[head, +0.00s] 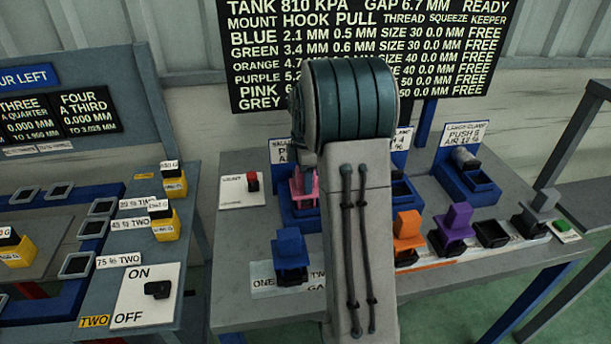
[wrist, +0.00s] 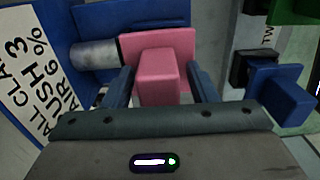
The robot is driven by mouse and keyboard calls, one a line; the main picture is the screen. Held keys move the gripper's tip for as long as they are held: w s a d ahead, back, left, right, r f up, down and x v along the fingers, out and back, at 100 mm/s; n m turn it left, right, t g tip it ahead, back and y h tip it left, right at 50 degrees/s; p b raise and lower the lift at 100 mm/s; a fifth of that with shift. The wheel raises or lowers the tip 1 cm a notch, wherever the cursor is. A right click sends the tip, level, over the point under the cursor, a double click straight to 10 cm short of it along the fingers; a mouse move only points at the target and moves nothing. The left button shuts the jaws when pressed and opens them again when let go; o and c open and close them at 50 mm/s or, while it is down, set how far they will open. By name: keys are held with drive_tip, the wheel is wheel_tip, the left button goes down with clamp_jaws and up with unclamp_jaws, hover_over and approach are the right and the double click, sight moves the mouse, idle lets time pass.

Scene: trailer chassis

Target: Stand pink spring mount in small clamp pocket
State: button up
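The pink spring mount (head: 304,190) is at the small clamp (head: 296,212), left of my arm in the head view. It looks upright and low in the blue pocket, but its seat is hidden. In the wrist view the mount's pink block (wrist: 159,78) stands out from its wider pink plate, beside the blue clamp body (wrist: 135,14) and its grey metal cylinder (wrist: 94,55). My gripper (wrist: 160,84) has one finger on each side of the block. Narrow gaps seem to show between fingers and block. My arm mostly hides the gripper in the head view.
A blue mount (head: 290,250) stands at the bench's front, near the clamp. Orange (head: 408,233), purple (head: 455,224) and grey (head: 537,209) mounts stand to the right. The large clamp (head: 467,178) is at back right. A red button (head: 253,181) sits left of the small clamp.

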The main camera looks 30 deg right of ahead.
wheel_tip(320, 180, up, 11)
drive_tip(key=shift+a+r, duration=0.1)
drive_tip(key=shift+r, duration=0.55)
drive_tip(key=s+a+m+t, duration=0.2)
drive_tip(key=s+a+m, duration=0.5)
drive_tip(key=s+a, duration=0.45)
drive_tip(key=s+a+f+m, duration=0.2)
drive_tip(key=s+m, duration=0.2)
drive_tip(key=s, duration=0.3)
drive_tip(key=s+a+f+m+t, duration=0.1)
drive_tip(key=s+a+f+m, duration=0.1)
drive_tip(key=s, duration=0.5)
drive_tip(key=shift+s+f+m, duration=0.2)
drive_tip(key=shift+f+m, duration=0.6)
drive_tip(key=shift+m, duration=0.1)
drive_tip(key=shift+a, duration=0.1)
